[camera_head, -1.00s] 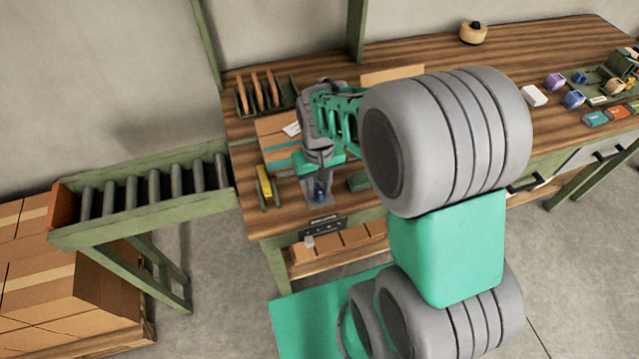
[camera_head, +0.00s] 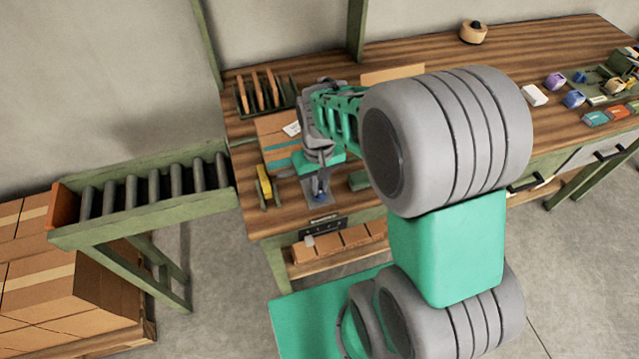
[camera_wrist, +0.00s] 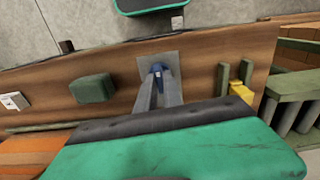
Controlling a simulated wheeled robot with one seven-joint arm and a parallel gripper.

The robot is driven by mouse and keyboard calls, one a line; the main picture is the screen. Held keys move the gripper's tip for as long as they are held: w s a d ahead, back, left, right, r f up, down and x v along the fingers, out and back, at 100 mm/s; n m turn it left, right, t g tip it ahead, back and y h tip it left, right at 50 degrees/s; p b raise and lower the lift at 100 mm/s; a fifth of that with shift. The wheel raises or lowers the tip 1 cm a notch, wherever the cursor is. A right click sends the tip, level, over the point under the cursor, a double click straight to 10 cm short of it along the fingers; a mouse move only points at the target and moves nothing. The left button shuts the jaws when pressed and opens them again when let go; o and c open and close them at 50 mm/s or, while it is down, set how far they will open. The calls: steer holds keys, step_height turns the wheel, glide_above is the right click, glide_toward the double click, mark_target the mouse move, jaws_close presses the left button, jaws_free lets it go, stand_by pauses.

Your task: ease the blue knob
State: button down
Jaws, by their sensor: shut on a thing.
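The blue knob (camera_wrist: 157,69) sits on a grey plate (camera_wrist: 143,57) near the front edge of the wooden bench. My gripper (camera_wrist: 158,76) is shut on the knob, with its two grey fingers reaching down on either side of it. The fingers hide part of the knob. In the head view my gripper (camera_head: 321,190) stands over the grey plate at the bench's front left, and only a little blue of the knob shows there.
A dark green block (camera_wrist: 94,88) lies beside the plate. A yellow item in a green holder (camera_wrist: 241,92) is on its other side. A cardboard box (camera_head: 275,127) lies behind. A roller conveyor (camera_head: 150,190) adjoins the bench at left.

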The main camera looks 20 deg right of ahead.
steer(key=n, duration=0.4)
steer(key=shift+b, duration=0.3)
steer(key=n, duration=0.4)
steer(key=shift+n, duration=0.3)
steer(key=n+b, duration=0.1)
steer(key=n, duration=0.3)
steer(key=shift+w+n, duration=0.1)
steer(key=shift+n, duration=2.1)
steer(key=c, duration=1.5)
jaws_free()
steer(key=shift+r, duration=0.1)
